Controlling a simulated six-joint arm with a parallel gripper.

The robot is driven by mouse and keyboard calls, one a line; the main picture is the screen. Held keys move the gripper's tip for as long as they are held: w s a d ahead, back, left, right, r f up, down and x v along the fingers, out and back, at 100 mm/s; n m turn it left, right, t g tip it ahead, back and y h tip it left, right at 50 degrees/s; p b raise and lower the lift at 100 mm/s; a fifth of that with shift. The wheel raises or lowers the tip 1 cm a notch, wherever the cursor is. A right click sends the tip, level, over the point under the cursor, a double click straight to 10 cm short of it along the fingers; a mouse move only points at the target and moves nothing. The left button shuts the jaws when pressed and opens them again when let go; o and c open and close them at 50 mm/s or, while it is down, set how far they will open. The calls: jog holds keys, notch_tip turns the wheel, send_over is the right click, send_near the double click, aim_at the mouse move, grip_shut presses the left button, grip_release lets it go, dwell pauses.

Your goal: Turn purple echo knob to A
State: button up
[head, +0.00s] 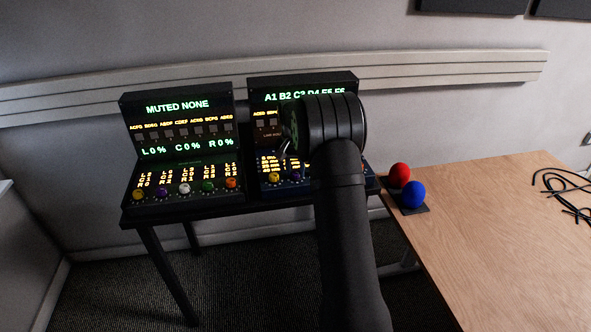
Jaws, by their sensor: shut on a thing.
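One purple knob (295,176) is in the front row of the right console, just left of my arm. Another purple knob (162,193) is second from the left on the left console. I cannot read which one is labelled echo, nor where its pointer stands. My gripper (285,150) is over the right console, in front of its upright display. Only a small grey part of it shows beside my dark wrist. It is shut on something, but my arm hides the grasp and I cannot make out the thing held.
The left console (128,214) has several coloured knobs and a display reading MUTED NONE. The right console's display (262,92) reads A1 B2 C3. A yellow knob (274,177) is beside the purple one. Red (399,174) and blue (413,195) balls stand on the wooden table (490,235), right.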

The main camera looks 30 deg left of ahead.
jog(key=o, duration=1)
jog(key=r, duration=1.1)
jog(key=a+r, duration=0.1)
jog(key=r, duration=0.5)
jog(key=shift+s+r, duration=0.25)
jog(key=shift+f, duration=0.1)
jog(key=f, duration=1.1)
jog(key=d+f, duration=0.1)
jog(key=f, duration=0.5)
jog(key=shift+w+f, duration=0.2)
jog(key=shift+w, duration=0.05)
jog(key=shift+r, duration=0.1)
